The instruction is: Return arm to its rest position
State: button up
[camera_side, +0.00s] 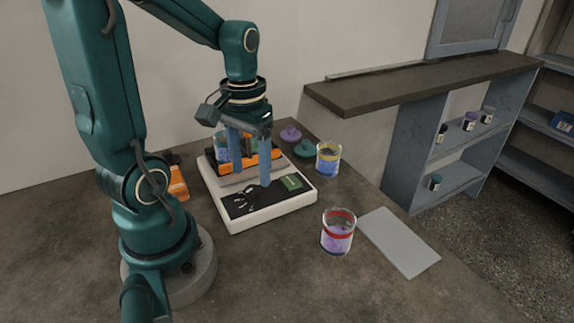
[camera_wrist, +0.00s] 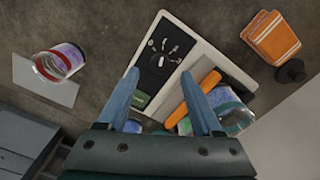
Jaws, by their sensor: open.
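My gripper (camera_side: 250,178) has two blue fingers pointing down, spread apart with nothing between them. It hangs above the sieve shaker (camera_side: 268,216), a white base with a dark control panel and a green display. In the wrist view my gripper (camera_wrist: 160,98) shows its open fingers framing the near part of the shaker (camera_wrist: 190,32). An orange bar (camera_wrist: 196,96) lies across the shaker. A clear jar with bluish contents (camera_side: 222,148) is at the shaker's back, partly hidden by my fingers. In the side view I cannot tell whether my fingers touch the shaker.
A red-banded jar (camera_side: 338,236) with purple contents stands beside a grey plate (camera_side: 400,243). Orange pieces (camera_side: 178,184) lie left. A shelf unit (camera_side: 415,135) stands right.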

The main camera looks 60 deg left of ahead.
jog(key=shift+r, duration=0.55)
jog(key=shift+d, duration=0.1)
jog(key=s+d+r+m+t, duration=0.1)
jog(key=d+r+m+t, duration=0.4)
jog(key=d, duration=0.4)
jog(key=shift+s+d+r+t, duration=0.2)
jog(key=shift+s+d+t, duration=0.1)
jog(key=shift+s+d, duration=0.1)
dwell(0.4)
